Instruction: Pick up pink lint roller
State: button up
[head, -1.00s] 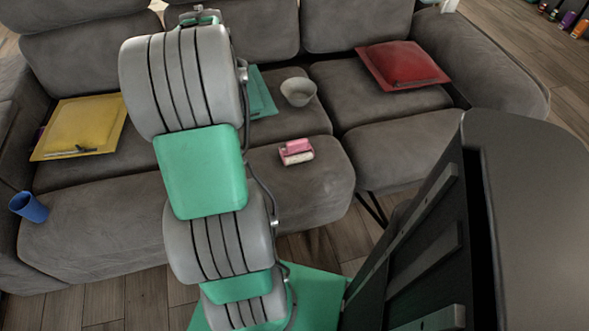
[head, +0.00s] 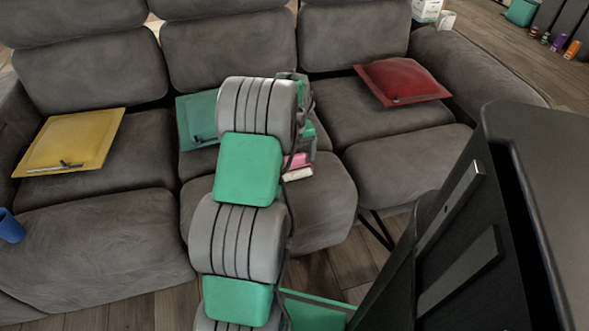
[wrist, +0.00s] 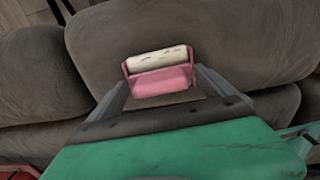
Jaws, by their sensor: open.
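The pink lint roller (head: 297,168), with a whitish roll, lies on the middle seat of the grey sofa, partly hidden by my arm in the head view. In the wrist view the lint roller (wrist: 158,82) lies crosswise ahead, with its white roll on the far side and its pink part nearer. My gripper (wrist: 161,80) is open, with one finger to the left of the roller and one to the right. The fingers hold nothing. I cannot tell how high they are above the seat.
A yellow cushion (head: 72,142) lies on the left seat, a teal cushion (head: 197,119) on the middle seat and a red cushion (head: 402,80) on the right seat. A blue cup (head: 10,227) is at the left edge. The right front seat (head: 408,158) is clear.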

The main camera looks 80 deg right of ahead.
jog(key=shift+c, duration=0.5)
jog(key=c, duration=1.4)
jog(key=shift+c, duration=0.2)
jog(key=shift+r+p, duration=0.3)
jog(key=shift+r, duration=0.3)
notch_tip(320, 180, up, 3)
jog(key=shift+s+d+f+p, duration=0.1)
jog(key=shift+d+p, duration=0.05)
jog(key=shift+p, duration=0.5)
jog(key=s+d+r+p, duration=0.3)
jog(key=s+d+r, duration=0.5)
jog(key=s+r, duration=0.1)
jog(key=shift+s+d+p, duration=0.25)
jog(key=shift+s+p, duration=0.1)
jog(key=shift+s, duration=0.5)
